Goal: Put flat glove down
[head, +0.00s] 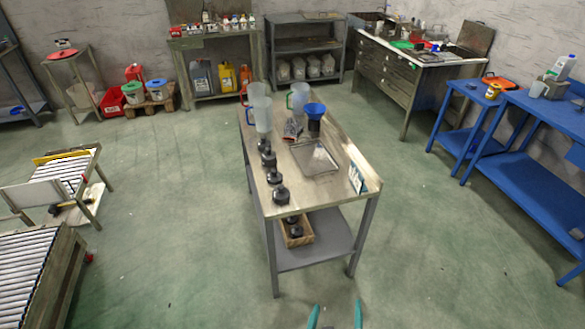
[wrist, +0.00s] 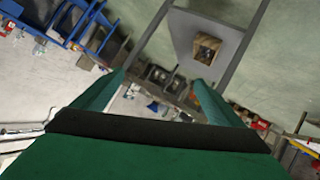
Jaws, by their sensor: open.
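My gripper (head: 336,312) shows at the bottom edge of the head view as two teal fingertips, apart with nothing visible between them. In the wrist view its fingers (wrist: 155,82) are also spread and empty. I cannot make out a flat glove in either view. The metal-topped table (head: 325,205) stands beyond my gripper. On it are a shallow metal tray (head: 315,158), several black knobbed parts (head: 279,194) in a row, clear jugs (head: 262,113) and a blue funnel (head: 315,109).
A wooden box (head: 297,231) with dark parts sits on the table's lower shelf; it also shows in the wrist view (wrist: 207,48). Blue tables (head: 530,115) stand at right. A roller conveyor (head: 30,275) stands at left. The green floor between is mostly clear.

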